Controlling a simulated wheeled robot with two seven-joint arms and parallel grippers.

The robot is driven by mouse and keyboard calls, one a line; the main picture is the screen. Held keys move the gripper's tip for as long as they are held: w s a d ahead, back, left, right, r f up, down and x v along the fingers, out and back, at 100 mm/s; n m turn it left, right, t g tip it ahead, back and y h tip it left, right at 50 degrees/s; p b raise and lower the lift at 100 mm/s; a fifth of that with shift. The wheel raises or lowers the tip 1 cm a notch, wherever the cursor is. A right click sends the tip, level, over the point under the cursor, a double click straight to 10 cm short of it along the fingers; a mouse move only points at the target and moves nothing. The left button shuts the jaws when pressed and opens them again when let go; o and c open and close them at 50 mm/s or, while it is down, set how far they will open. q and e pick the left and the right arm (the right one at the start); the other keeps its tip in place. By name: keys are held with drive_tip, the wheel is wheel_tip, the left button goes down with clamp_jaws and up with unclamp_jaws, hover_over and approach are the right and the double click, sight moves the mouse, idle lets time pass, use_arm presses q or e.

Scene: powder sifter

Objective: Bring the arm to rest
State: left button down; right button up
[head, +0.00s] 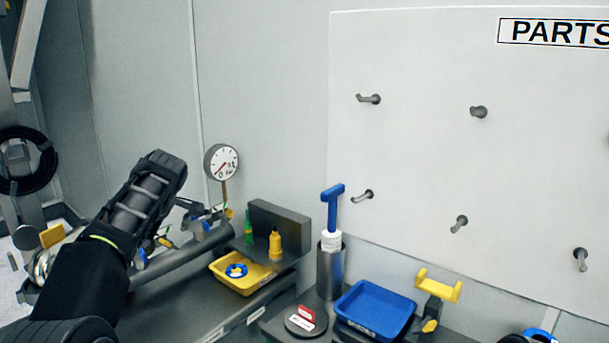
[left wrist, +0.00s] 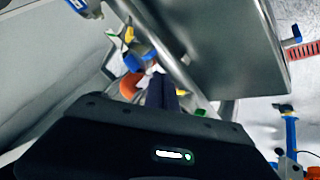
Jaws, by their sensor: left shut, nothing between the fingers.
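My left arm comes in from the lower left in the head view. My left gripper (head: 165,166) is dark and ribbed, raised over the left part of the bench and pointing up and to the right. It is shut and empty. In the left wrist view its dark fingers (left wrist: 163,92) show close together beyond the black gripper body with a lit green mark. My right gripper does not show in either view.
A pressure gauge (head: 221,162) stands right of the gripper, with a pipe below. A yellow tray (head: 222,276), a grey cylinder (head: 324,270) with a blue-handled tool (head: 331,205), and a blue tray (head: 375,311) stand further right. A pegboard (head: 420,60) covers the wall.

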use_arm(q)
drive_tip(key=w+d+f+m+t+h, duration=0.2)
drive_tip(key=w+d+f+m+h, duration=0.3)
drive_tip(key=d+f+m, duration=0.6)
drive_tip(key=s+d+f+m+h, duration=0.1)
drive_tip(key=s+d+f, duration=0.2)
drive_tip(key=f, duration=0.5)
drive_tip(key=s+d+f+m+g+h, duration=0.1)
drive_tip(key=s+d+f+m, duration=0.1)
drive_tip(key=d+f, duration=0.35)
drive_tip(key=s+d+f+m+h, duration=0.1)
drive_tip(key=s+d+f, duration=0.15)
drive_tip(key=f, duration=0.75)
drive_tip(key=s+d+f+m+g+h, duration=0.1)
drive_tip(key=s+d+f, duration=0.1)
drive_tip(key=s+f, duration=0.5)
drive_tip(key=s+d+f+m+g, duration=0.1)
drive_tip(key=s+d+f, duration=0.1)
drive_tip(key=s+f, duration=0.5)
drive_tip(key=s+d+f+g, duration=0.1)
drive_tip(key=s+f+g, duration=0.1)
drive_tip(key=s, duration=1)
drive_tip(key=s+f+n+g+h, duration=0.1)
drive_tip(key=s+f, duration=0.1)
drive_tip(key=s, duration=1.1)
drive_tip(key=shift+s+d+g, duration=0.15)
drive_tip(key=shift+d+g, duration=0.25)
